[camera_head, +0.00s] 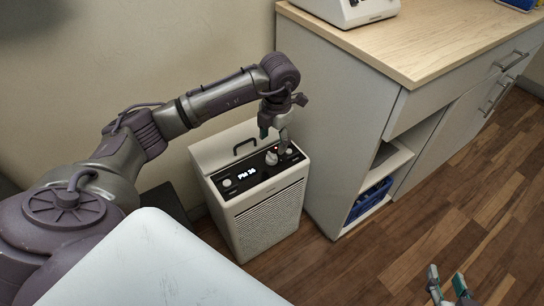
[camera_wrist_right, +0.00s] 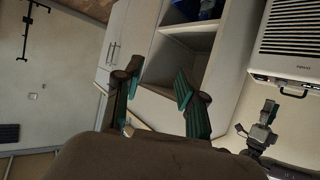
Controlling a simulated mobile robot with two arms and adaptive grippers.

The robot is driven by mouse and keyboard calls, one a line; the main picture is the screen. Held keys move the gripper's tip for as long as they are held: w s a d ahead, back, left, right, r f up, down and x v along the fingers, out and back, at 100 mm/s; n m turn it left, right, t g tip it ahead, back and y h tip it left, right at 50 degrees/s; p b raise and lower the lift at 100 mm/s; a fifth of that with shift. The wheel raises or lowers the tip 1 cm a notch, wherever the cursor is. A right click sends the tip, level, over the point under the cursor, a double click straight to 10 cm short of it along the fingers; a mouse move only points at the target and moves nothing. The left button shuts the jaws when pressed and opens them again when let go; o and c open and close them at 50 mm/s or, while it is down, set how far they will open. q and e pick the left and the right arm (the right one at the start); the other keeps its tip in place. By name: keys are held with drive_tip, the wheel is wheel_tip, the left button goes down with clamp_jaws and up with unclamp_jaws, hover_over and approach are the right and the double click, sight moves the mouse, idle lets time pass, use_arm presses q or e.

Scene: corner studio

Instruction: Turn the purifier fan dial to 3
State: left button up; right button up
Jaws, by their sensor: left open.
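The white purifier (camera_head: 268,222) stands on the floor against the wall, with a black control panel (camera_head: 252,180) on top. Its lit display (camera_head: 247,174) reads about "PM 36". A pale knob (camera_head: 227,183) sits at the panel's left end and a grey knob (camera_head: 271,158) towards its right end; their markings are too small to read. My left gripper (camera_head: 274,131) is open just above the panel's right part, fingers pointing down; contact with a knob cannot be told. My right gripper (camera_head: 447,284) is open and empty over the floor, also in the wrist view (camera_wrist_right: 153,92).
A white cabinet (camera_head: 345,120) with a wooden top (camera_head: 425,42) stands close to the purifier's right. A blue crate (camera_head: 372,198) is on its low open shelf. A white appliance (camera_head: 350,8) stands on top. The wooden floor (camera_head: 450,220) in front is clear.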

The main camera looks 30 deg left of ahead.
sight(272, 155)
use_arm(q)
drive_tip(key=f+b, duration=0.1)
drive_tip(key=f, duration=0.5)
drive_tip(key=shift+a+f, duration=0.2)
drive_tip(key=shift+f, duration=0.25)
use_arm(e)
wheel_tip(272, 155, up, 7)
drive_tip(key=w+a+t+y, duration=0.1)
drive_tip(key=w+t, duration=0.2)
drive_tip(key=t, duration=0.2)
drive_tip(key=shift+a+r+y, duration=0.15)
drive_tip(key=shift+a+y, duration=0.15)
drive_tip(key=shift+a, duration=0.1)
use_arm(q)
drive_tip(key=c, duration=1.1)
drive_tip(key=shift+c, duration=0.2)
